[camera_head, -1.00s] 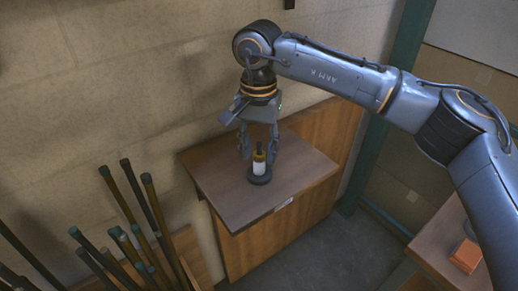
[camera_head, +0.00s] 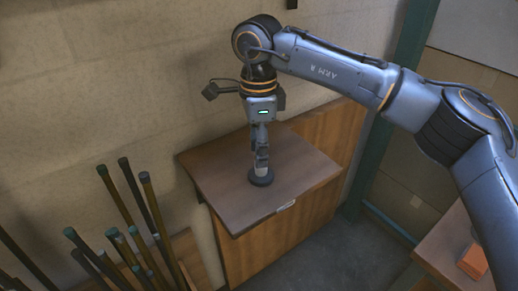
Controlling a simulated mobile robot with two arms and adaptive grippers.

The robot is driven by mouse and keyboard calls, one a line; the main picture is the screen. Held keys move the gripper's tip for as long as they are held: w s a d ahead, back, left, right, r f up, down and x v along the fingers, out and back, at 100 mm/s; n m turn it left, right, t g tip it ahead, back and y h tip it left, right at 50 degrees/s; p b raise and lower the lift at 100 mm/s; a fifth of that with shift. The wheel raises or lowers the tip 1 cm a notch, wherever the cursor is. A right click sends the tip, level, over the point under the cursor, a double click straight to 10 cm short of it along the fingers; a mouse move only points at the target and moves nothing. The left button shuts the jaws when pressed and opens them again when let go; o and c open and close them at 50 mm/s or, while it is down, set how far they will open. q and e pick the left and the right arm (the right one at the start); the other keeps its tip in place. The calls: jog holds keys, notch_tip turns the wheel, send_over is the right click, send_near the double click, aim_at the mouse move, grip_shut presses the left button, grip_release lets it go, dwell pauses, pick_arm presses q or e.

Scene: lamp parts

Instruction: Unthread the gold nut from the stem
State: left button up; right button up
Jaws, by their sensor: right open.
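The lamp part stands upright on the small wooden cabinet top (camera_head: 225,195). Its round dark base (camera_head: 261,179) and a bit of the white part of its stem (camera_head: 261,170) show. My right gripper (camera_head: 261,161) points down over the stem from above. It is open, and I see it edge-on, with one finger in front of the stem. This finger hides the upper stem and the gold nut. I cannot tell whether the fingers touch them. My left gripper is not in view.
Several upright rods with dark caps (camera_head: 148,205) stand at the lower left, near the cabinet. A wall is behind the cabinet. An orange block (camera_head: 472,262) lies on another table (camera_head: 438,255) at the lower right.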

jog(key=m+b, duration=0.1)
jog(key=m, duration=0.4)
jog(key=shift+w, duration=0.15)
jog(key=m, duration=0.2)
jog(key=shift+m, duration=0.4)
grip_shut()
jog(key=shift+r+n, duration=0.15)
jog(key=shift+n, duration=0.45)
jog(key=n+p, duration=0.1)
jog(key=n, duration=0.1)
jog(key=shift+n, duration=0.3)
jog(key=n, duration=0.3)
jog(key=shift+p, duration=0.4)
